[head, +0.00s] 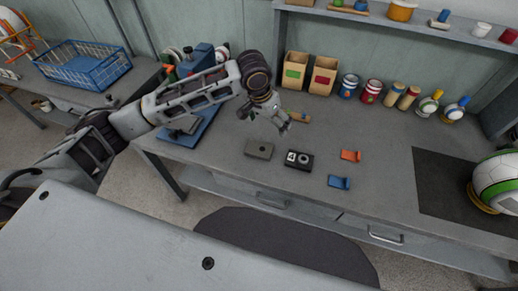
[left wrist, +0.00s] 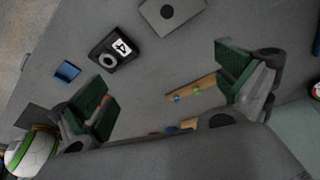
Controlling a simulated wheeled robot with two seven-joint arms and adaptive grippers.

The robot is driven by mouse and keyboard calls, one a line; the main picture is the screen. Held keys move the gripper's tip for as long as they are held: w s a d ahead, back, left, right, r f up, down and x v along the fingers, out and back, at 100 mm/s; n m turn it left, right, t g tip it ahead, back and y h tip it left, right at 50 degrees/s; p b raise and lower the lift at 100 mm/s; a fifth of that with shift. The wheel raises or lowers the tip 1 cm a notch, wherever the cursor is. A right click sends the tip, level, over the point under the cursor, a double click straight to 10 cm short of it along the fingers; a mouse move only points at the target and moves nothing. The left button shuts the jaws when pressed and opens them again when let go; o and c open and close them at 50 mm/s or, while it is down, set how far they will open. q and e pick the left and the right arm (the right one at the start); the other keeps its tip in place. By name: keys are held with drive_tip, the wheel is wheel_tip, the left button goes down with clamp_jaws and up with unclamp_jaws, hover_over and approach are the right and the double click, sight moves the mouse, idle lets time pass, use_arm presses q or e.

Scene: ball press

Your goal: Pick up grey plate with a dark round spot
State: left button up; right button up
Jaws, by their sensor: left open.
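The grey plate with a dark round spot (head: 259,149) lies flat on the grey workbench (head: 350,215), left of a black block marked 4 (head: 299,160). The plate also shows in the left wrist view (left wrist: 170,13), cut off by the top edge. My left gripper (head: 279,121) is above the bench, behind and a little right of the plate in the head view. It is open and empty. In the left wrist view its green-padded fingers (left wrist: 165,92) are wide apart, with the plate beyond them. My right gripper is not in view.
An orange piece (head: 350,155) and a blue piece (head: 339,182) lie to the right. A wooden strip with coloured knobs (head: 298,116) lies behind. A blue press (head: 200,60), boxes and cans line the back. A ball (head: 499,183) stands far right.

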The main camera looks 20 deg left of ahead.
use_arm(q)
drive_tip(key=a+n, duration=0.1)
drive_tip(key=s+a+n+y, duration=0.1)
drive_tip(key=s+a+n+g, duration=0.1)
drive_tip(key=n, duration=0.1)
drive_tip(key=shift+s+a+f+y, duration=0.15)
drive_tip(key=shift+a+f+y, duration=0.1)
drive_tip(key=shift+f+y, duration=0.15)
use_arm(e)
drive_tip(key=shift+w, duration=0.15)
use_arm(q)
hover_over(259, 150)
wheel_tip(259, 150, down, 8)
drive_tip(key=shift+s+f, duration=0.1)
drive_tip(key=shift+f, duration=0.15)
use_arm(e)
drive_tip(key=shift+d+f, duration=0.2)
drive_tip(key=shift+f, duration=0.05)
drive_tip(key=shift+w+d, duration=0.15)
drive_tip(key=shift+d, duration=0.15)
use_arm(q)
drive_tip(key=shift+f, duration=0.1)
